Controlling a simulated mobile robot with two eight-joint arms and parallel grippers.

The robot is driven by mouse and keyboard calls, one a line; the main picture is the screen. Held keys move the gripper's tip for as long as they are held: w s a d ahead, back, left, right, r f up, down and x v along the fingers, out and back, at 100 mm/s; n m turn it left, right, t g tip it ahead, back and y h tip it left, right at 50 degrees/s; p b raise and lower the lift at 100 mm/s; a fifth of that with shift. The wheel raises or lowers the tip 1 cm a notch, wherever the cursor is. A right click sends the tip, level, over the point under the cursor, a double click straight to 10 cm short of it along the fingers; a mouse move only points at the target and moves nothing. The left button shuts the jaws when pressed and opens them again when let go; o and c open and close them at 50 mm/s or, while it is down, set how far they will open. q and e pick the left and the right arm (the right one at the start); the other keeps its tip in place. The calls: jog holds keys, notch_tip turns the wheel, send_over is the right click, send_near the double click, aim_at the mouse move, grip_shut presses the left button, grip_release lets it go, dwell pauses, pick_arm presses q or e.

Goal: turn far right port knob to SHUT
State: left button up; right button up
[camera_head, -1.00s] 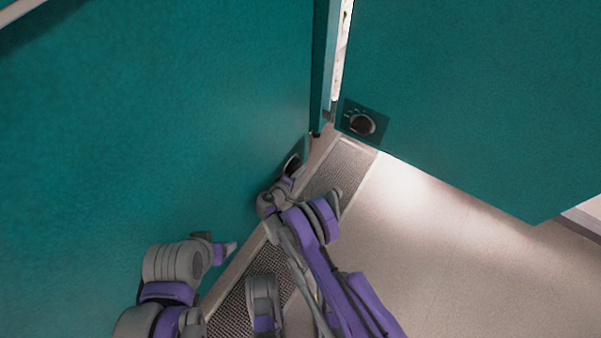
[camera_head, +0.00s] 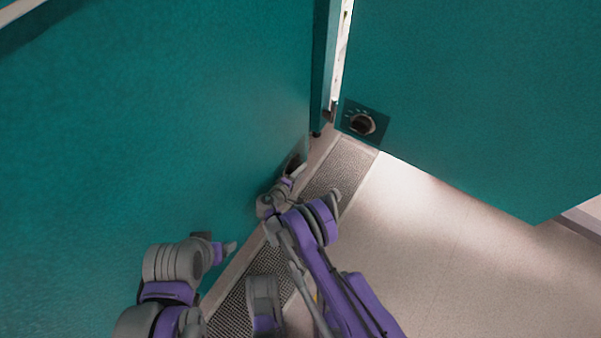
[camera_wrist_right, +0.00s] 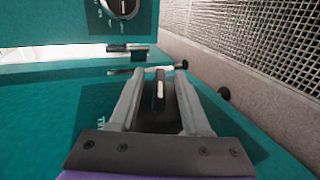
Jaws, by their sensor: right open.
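A dark knob (camera_wrist_right: 160,88) with a pale pointer line sits on a dark plate at the right end of the left teal panel. In the head view this knob (camera_head: 294,163) is partly hidden by my right gripper (camera_head: 293,176). In the wrist view my right gripper (camera_wrist_right: 160,98) is open, one finger on each side of the knob's grip bar, with gaps visible between. Label letters on the plate are mostly hidden, so I cannot read the setting. My left gripper (camera_head: 229,248) is near the left panel, lower left; its opening is unclear.
A second round knob (camera_head: 361,124) with marks sits on the right teal panel (camera_head: 480,100); it also shows in the wrist view (camera_wrist_right: 122,6). A mesh grate (camera_head: 345,172) runs along the foot of the left panel. Pale floor (camera_head: 430,240) is clear at right.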

jog(key=p+v, duration=0.2)
jog(key=v, duration=0.9)
